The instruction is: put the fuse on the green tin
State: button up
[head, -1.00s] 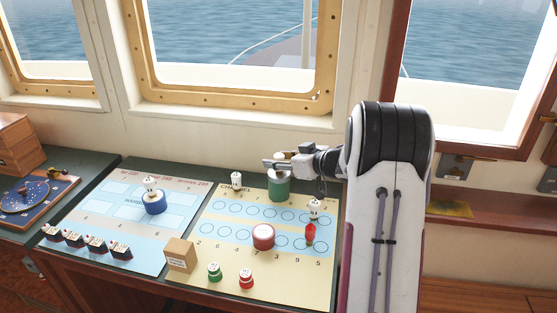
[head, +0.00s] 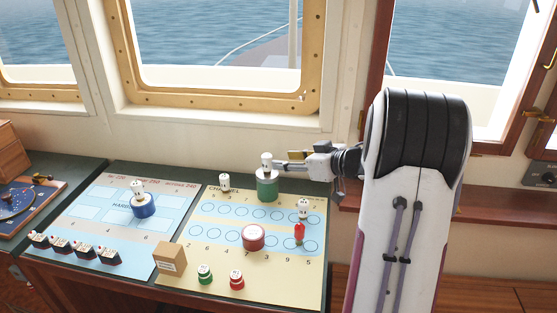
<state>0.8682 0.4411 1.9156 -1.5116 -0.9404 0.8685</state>
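A white fuse (head: 266,160) stands upright on top of the green tin (head: 267,190) at the back of the right-hand chart board. My gripper (head: 277,163) is just right of the fuse, pointing left at about its height. Its fingers look parted, with nothing held between them, and the fuse appears clear of the tips. Other similar white pieces stand on the blue tin (head: 145,208), at the back edge of the board (head: 225,183) and near its right side (head: 303,208).
A red tin (head: 252,238) sits mid-board, with a red piece (head: 299,233) to its right. A cardboard box (head: 170,259), a small green piece (head: 205,275) and a small red piece (head: 236,280) stand in front. Several dark blocks (head: 84,250) line the left chart. The windows (head: 215,100) rise behind.

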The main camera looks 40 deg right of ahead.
jog(key=shift+v, duration=1.25)
jog(key=w+a+r+m+h, duration=0.1)
jog(key=w+a+r+h, duration=0.15)
jog(key=r+h, duration=0.45)
jog(key=s+a+r+m+g, duration=0.1)
jog(key=s+a+r+m, duration=0.1)
jog(key=s+a+r, duration=0.35)
jog(key=s+a+f+g+y, duration=0.2)
jog(key=s+a+f, duration=0.3)
jog(key=s+a, duration=0.6)
jog(key=s+a+f+g+y, duration=0.2)
jog(key=s+a+f+g, duration=0.2)
jog(key=s+a, duration=0.8)
jog(key=s+f, duration=0.1)
jog(key=s, duration=0.2)
jog(key=shift+s+a+f+n+g, duration=0.2)
jog(key=shift+s+a+n+g, duration=0.05)
jog(key=shift+s+n+g, duration=0.15)
